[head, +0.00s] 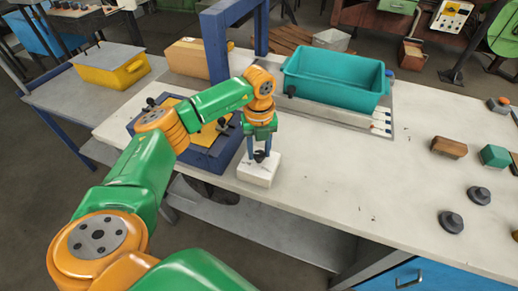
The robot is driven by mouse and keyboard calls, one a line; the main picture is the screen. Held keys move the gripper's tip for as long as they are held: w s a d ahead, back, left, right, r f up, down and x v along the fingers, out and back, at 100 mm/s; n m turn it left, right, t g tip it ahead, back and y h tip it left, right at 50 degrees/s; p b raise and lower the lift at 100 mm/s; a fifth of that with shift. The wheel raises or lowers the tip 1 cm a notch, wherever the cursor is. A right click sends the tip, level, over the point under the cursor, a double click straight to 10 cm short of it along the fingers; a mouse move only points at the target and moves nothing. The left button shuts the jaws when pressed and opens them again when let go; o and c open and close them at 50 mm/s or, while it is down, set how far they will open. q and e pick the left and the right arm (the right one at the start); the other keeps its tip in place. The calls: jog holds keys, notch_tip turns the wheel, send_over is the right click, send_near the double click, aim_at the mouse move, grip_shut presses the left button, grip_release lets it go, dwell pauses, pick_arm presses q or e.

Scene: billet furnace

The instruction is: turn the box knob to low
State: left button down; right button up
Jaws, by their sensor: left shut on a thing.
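A small white box (257,174) stands near the front edge of the pale workbench (330,184). A dark knob (260,156) sits on its top. My left gripper (260,153) comes down on the knob from above and is shut on it. The fingers cover much of the knob, and any marks for its settings cannot be made out. My right gripper is not in view.
A blue frame (215,45) with a yellow plate stands left of the box. A teal bin (335,80) is behind, to the right. Dark weights (451,221), a brown block (449,147) and a green block (495,156) lie at right. The bench's middle is clear.

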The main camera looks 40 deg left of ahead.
aim_at(259, 154)
pick_arm(q)
jog(key=shift+c, duration=2.2)
grip_release()
notch_tip(259, 154, up, 7)
jog(key=shift+r+b, duration=0.1)
jog(key=shift+b, duration=0.75)
